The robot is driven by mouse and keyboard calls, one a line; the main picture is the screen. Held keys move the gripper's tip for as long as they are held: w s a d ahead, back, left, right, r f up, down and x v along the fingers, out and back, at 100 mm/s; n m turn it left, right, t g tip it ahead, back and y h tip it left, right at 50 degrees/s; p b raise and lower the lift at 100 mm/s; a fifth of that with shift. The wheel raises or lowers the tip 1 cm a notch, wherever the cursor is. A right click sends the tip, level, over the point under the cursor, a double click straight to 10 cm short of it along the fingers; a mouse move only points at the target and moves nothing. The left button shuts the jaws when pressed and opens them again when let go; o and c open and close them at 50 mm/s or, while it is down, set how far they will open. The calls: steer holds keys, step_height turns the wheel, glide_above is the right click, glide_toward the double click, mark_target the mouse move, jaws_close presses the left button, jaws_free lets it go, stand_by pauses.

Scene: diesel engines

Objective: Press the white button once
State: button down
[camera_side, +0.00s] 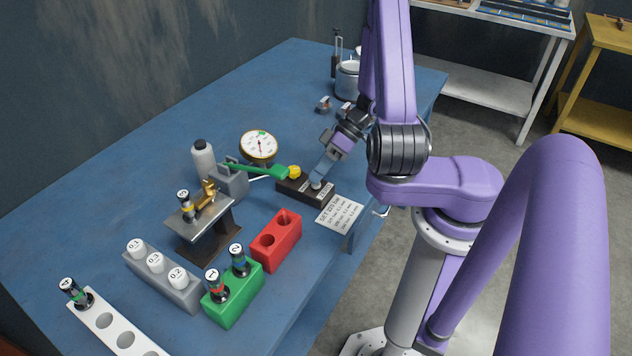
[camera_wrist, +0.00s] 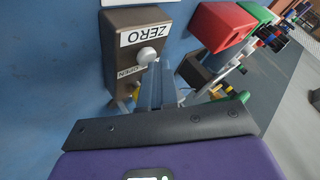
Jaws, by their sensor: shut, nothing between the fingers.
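The white button (camera_wrist: 147,56) is a small round knob on a dark brown box (camera_wrist: 120,50), beside a label reading ZERO. In the side view, the white button (camera_side: 316,185) shows on the box (camera_side: 292,187), right at the tip of my gripper (camera_side: 320,176). A yellow button (camera_side: 294,171) sits on the same box to its left. In the wrist view, my gripper (camera_wrist: 157,68) is shut and empty, its fingertips close beside the white button. I cannot tell whether they touch it; the fingers partly cover the box behind.
A green-handled lever (camera_side: 262,170) reaches close to the yellow button. A gauge (camera_side: 259,145) stands behind it. A printed card (camera_side: 340,214) lies to the right of the box. A red block (camera_side: 277,240) and a green block (camera_side: 232,294) stand in front.

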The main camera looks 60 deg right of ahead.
mark_target(306, 189)
steer(key=shift+r, duration=0.85)
steer(key=shift+r, duration=2.5)
steer(key=shift+s+a+r+n+g+h, duration=0.6)
steer(key=shift+a+r+n+g+h, duration=2.35)
steer(key=shift+a, duration=1.35)
steer(key=s+a+r+n+t+h, duration=0.1)
steer(key=s+r, duration=0.1)
steer(key=s, duration=0.5)
steer(key=s+r+n+t+h, duration=0.1)
steer(key=s+r, duration=0.1)
steer(key=s, duration=0.5)
steer(key=shift+s+a+r, duration=0.15)
steer(key=shift+a+r, duration=0.15)
steer(key=shift+a, duration=0.05)
